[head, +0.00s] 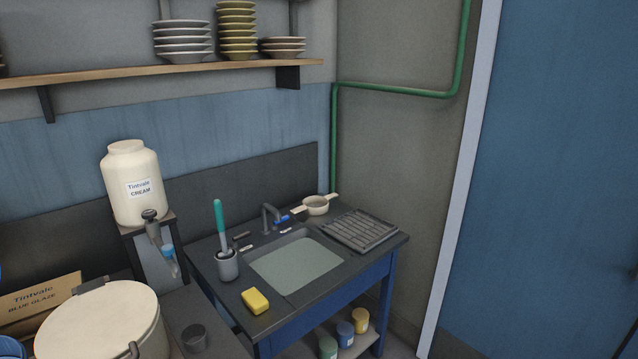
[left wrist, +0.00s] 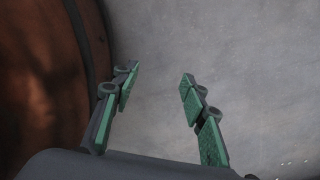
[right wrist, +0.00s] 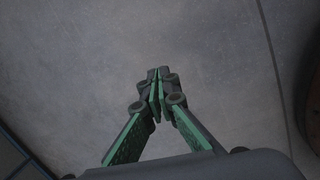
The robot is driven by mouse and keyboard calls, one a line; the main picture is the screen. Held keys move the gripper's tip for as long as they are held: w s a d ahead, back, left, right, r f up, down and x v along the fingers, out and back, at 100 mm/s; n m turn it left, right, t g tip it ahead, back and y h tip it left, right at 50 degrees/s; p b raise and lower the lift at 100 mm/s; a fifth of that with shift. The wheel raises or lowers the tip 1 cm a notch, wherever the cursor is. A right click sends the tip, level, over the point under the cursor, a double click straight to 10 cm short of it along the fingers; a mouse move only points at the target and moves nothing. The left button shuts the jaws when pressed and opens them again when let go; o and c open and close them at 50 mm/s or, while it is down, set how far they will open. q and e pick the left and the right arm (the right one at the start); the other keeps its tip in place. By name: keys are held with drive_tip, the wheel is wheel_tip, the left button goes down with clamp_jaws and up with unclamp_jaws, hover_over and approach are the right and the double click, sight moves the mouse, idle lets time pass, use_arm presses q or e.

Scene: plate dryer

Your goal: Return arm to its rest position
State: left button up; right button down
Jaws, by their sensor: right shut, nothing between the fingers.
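My left gripper (left wrist: 160,88) is open and empty in the left wrist view. Its two green-padded fingers stand apart over a grey surface. My right gripper (right wrist: 157,78) is shut and empty in the right wrist view, with its fingertips together over a grey surface. Neither gripper nor arm shows in the head view. The dark drying rack (head: 360,231) lies on the sink counter in the head view, with no plate on it.
The sink (head: 297,264) has a yellow sponge (head: 255,300) beside it. A cream dispenser (head: 133,183) and a large cream lidded bucket (head: 100,325) stand left. Plates (head: 238,30) are stacked on a wall shelf (head: 120,76). A brown rounded object (left wrist: 50,80) is close to my left gripper.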

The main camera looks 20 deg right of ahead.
drive_tip(key=a+f+m+y, duration=0.1)
drive_tip(key=a+f+y, duration=0.15)
drive_tip(key=a, duration=1.45)
use_arm(q)
drive_tip(key=w+r+p, duration=0.3)
drive_tip(key=r+p, duration=0.6)
drive_tip(key=p, duration=0.1)
drive_tip(key=shift+w+r+t, duration=0.2)
drive_tip(key=shift+r+t, duration=0.1)
drive_tip(key=shift+t, duration=0.1)
use_arm(e)
drive_tip(key=w+r+t, duration=0.1)
drive_tip(key=w+r, duration=0.2)
drive_tip(key=r, duration=0.5)
drive_tip(key=shift+w+a+r, duration=0.15)
drive_tip(key=shift+w+r, duration=0.25)
use_arm(q)
drive_tip(key=shift+f, duration=0.1)
drive_tip(key=shift+c, duration=0.4)
